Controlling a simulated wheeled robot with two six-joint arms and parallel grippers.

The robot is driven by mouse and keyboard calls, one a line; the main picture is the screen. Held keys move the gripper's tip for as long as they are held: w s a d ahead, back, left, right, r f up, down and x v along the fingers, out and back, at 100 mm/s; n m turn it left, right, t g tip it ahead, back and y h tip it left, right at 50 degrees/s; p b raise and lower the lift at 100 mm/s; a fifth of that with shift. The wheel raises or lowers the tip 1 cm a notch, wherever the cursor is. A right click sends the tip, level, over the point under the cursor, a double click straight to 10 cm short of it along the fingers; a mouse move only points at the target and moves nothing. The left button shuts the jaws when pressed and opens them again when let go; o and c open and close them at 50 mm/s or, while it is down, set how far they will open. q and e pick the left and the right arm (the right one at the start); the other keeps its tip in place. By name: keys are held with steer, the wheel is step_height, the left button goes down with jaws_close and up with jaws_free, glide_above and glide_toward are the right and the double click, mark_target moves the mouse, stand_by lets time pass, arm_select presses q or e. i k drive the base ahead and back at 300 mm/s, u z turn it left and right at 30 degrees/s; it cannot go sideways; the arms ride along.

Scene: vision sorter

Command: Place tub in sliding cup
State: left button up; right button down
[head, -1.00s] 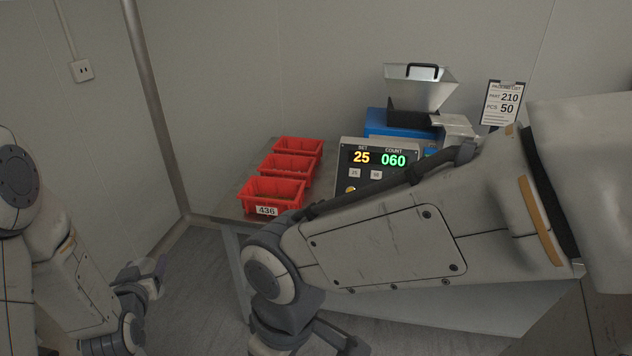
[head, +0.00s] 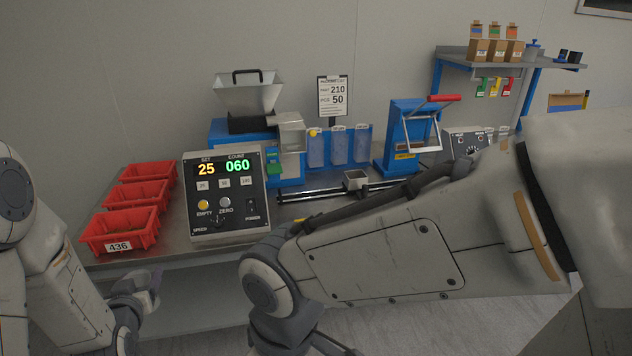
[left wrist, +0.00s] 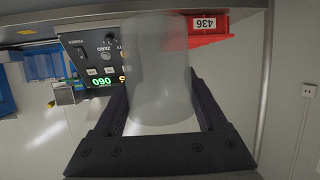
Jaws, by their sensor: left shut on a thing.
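A translucent grey tub (left wrist: 158,75) is between the fingers of my left gripper (left wrist: 162,100) in the left wrist view. In the head view my left gripper (head: 147,288) is low at the left, in front of the table and below the red bins; the tub is hard to make out there. The sliding cup (head: 356,179) is a small square grey cup on a dark rail, behind my right forearm and well away from the tub. Only part of my right gripper (head: 335,346) shows at the bottom edge; its fingertips are cut off.
The control box (head: 225,195) reads SET 25 and COUNT 060. Red bins (head: 119,243) stand at the table's left. Behind are the hopper (head: 247,97), hanging blue bags (head: 339,147) and a blue press (head: 408,135). My right arm covers the table's front right.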

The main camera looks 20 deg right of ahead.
mark_target(356, 183)
steer(key=z, duration=0.85)
steer(key=i, duration=1.5)
